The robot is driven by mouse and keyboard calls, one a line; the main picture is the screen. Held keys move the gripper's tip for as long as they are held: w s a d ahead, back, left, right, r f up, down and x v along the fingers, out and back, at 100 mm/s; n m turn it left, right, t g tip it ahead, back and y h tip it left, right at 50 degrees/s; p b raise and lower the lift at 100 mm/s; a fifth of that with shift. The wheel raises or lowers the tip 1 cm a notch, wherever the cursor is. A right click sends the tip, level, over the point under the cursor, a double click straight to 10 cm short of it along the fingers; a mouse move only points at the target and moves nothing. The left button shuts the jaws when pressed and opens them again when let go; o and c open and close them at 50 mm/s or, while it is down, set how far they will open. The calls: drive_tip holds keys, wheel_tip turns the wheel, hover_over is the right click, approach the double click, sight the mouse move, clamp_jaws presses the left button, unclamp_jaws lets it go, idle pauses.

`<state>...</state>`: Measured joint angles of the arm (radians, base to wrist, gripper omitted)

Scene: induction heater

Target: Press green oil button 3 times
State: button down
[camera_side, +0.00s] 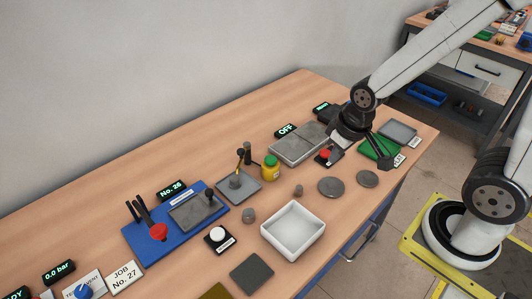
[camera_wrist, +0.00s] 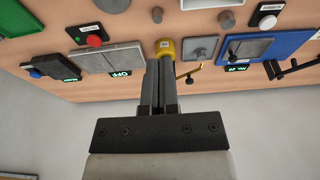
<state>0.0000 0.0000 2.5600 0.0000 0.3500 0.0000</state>
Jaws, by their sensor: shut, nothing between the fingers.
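A small yellow oil container (camera_side: 271,172) with a green button (camera_side: 271,160) on top stands upright near the middle of the bench in the side view. In the wrist view the yellow container (camera_wrist: 165,46) shows just beyond my fingertips, and its green top cannot be made out. My gripper (camera_side: 384,160) is shut and empty, with its dark fingers pointing down over the right part of the bench in the side view. In the wrist view my gripper (camera_wrist: 161,62) overlaps the container's lower edge in the picture. I see no contact with the button.
A red button (camera_side: 324,155) and a grey plate unit with an OFF display (camera_side: 286,131) stand right of the container. A grey pad (camera_side: 239,190) with upright posts stands left of it. A white tray (camera_side: 293,253) and grey discs (camera_side: 331,187) lie in front. A wall runs behind.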

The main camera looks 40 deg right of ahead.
idle(0.8)
drive_tip(key=m+t+y, duration=0.1)
drive_tip(key=m+t, duration=0.6)
drive_tip(key=m, duration=0.1)
hover_over(272, 160)
drive_tip(key=shift+f, duration=1.8)
drive_tip(key=shift+f, duration=0.15)
drive_tip(key=shift+f, duration=4.25)
